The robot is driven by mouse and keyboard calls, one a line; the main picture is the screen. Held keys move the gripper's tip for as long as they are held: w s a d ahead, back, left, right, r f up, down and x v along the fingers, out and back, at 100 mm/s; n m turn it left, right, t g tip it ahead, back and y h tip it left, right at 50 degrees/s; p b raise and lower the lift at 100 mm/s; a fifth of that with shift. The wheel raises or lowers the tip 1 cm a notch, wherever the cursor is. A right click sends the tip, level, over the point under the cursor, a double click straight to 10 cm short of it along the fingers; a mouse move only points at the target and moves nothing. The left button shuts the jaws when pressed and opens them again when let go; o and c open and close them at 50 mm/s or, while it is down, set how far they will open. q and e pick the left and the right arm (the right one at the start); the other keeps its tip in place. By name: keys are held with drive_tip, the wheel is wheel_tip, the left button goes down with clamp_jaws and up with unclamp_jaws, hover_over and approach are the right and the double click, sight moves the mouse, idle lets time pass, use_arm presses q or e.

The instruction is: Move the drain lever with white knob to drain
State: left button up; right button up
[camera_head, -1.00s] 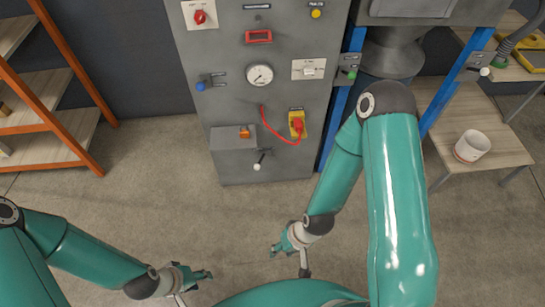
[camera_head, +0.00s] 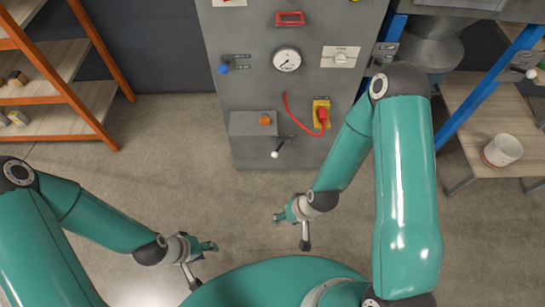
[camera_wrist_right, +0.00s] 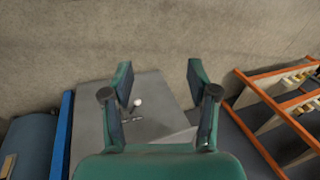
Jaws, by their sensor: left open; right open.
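A short dark lever with a white knob (camera_head: 275,154) sticks out low on the front of the grey control cabinet (camera_head: 255,88), below a grey box. Its knob points down and toward me. In the right wrist view the white knob (camera_wrist_right: 137,102) shows beyond the fingers, nearer the left one. My right gripper (camera_head: 291,232) is open and empty, in front of the cabinet and apart from the lever. Its two spread fingers (camera_wrist_right: 159,72) frame the wrist view. My left gripper (camera_head: 202,265) is open and empty, further left and away from the cabinet.
Another white-knobbed lever (camera_head: 531,73) is on the blue frame at right. The cabinet carries a blue-knobbed lever (camera_head: 223,69), a gauge (camera_head: 287,60) and a red plug (camera_head: 322,115) with a cable. Orange shelving (camera_head: 70,95) stands left. The floor before the cabinet is clear.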

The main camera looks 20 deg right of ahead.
drive_tip(key=w+f+m+t+h+b, duration=0.2)
drive_tip(key=w+f+t+b, duration=0.3)
drive_tip(key=w+f+b, duration=1)
drive_tip(key=m+t+h+b, duration=0.5)
drive_tip(key=t+h+b, duration=0.5)
drive_tip(key=b, duration=1.5)
approach(274, 154)
drive_tip(key=shift+g+h, duration=0.8)
drive_tip(key=shift+h, duration=0.1)
drive_tip(key=b+x, duration=0.2)
drive_tip(key=x, duration=0.1)
drive_tip(key=f+b+x, duration=0.1)
drive_tip(key=b+x, duration=0.1)
drive_tip(key=x, duration=0.1)
drive_tip(key=a+b+x, duration=0.1)
drive_tip(key=b+x, duration=0.1)
drive_tip(key=x, duration=0.1)
drive_tip(key=shift+w+d+f, duration=0.15)
drive_tip(key=shift+w+d, duration=0.05)
drive_tip(key=shift+w, duration=0.45)
drive_tip(key=shift+w+d, duration=0.25)
drive_tip(key=shift+w, duration=0.15)
